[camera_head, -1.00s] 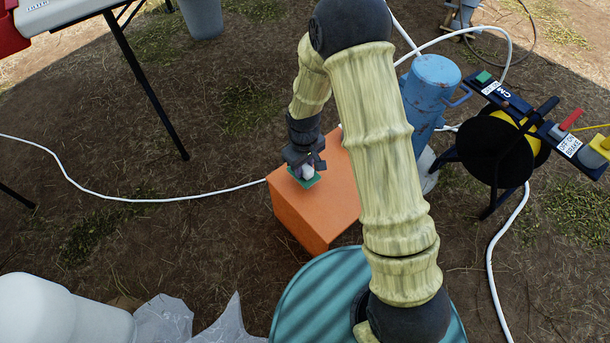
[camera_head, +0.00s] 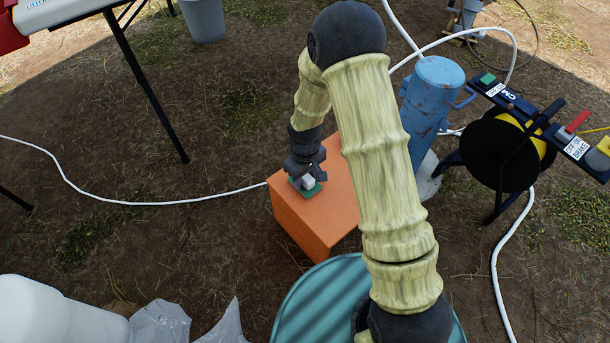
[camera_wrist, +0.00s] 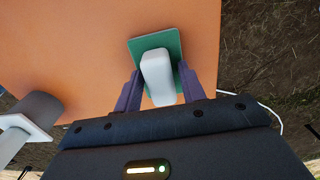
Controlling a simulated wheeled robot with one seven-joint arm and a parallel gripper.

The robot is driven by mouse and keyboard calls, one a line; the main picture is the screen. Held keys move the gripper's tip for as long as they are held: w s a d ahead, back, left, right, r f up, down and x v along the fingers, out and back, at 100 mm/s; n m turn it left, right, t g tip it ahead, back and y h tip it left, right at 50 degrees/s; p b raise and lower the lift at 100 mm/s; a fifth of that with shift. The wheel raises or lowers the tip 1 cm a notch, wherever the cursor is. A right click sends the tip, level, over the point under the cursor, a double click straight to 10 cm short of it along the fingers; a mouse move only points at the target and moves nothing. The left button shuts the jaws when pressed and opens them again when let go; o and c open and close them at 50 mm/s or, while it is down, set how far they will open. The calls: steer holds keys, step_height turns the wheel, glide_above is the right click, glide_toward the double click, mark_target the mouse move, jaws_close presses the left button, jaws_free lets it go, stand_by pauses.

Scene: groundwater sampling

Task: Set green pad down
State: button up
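The green pad (camera_head: 314,188) with a white block-shaped handle (camera_head: 308,182) lies on the orange box top near its left corner, as far as I can tell. In the wrist view the pad (camera_wrist: 144,43) shows flat against the orange surface, with the white handle (camera_wrist: 157,77) standing up towards the camera. My gripper (camera_wrist: 160,70) has one dark finger on each side of the handle, with narrow gaps showing, so it looks open around it. In the head view my gripper (camera_head: 306,176) is directly above the pad, partly hiding it.
The orange box (camera_head: 318,215) stands on dirt. A blue cylinder (camera_head: 430,100) stands right behind it, with a reel (camera_head: 500,150) farther right. A teal drum lid (camera_head: 310,305) is in front. A white hose (camera_head: 150,201) crosses the ground left.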

steer(key=shift+o, duration=0.5)
steer(key=shift+r, duration=0.1)
step_height(320, 180, up, 12)
steer(key=p, duration=0.7)
steer(key=s+d+r+m+t, duration=0.2)
steer(key=s+d+r+m, duration=0.5)
steer(key=s+d+r, duration=0.5)
step_height(320, 180, up, 4)
steer(key=shift+s+d+f+m+t, duration=0.3)
steer(key=shift+d+m, duration=0.1)
steer(key=shift+d, duration=0.35)
steer(key=shift+d, duration=0.15)
